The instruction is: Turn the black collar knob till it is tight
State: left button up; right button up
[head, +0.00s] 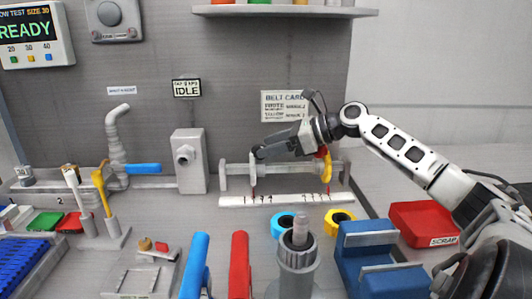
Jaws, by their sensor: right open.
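A grey rail fixture with upright discs (252,175) stands at the back of the bench, above a white scale strip (275,200) with red marks. My right gripper (264,150) reaches in from the right, at the top of the left part of this rail. It is open. A small dark shape at its fingertips, just above the disc, may be the black collar knob or part of a finger; I cannot tell which. The gripper hides part of the fixture. A yellow curved part (327,165) shows at the rail's right. My left gripper is not in view.
A grey post (189,163) stands left of the rail. In front are a grey cylinder (298,260), blue ring (284,225), yellow ring (340,220), blue block (375,255) and blue and red handles (240,265). A red scrap tray (425,222) lies right. A shelf (285,11) hangs above.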

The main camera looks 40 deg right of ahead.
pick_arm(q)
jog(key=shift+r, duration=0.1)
pick_arm(e)
jog(key=shift+x, duration=0.85)
jog(key=shift+r, duration=0.1)
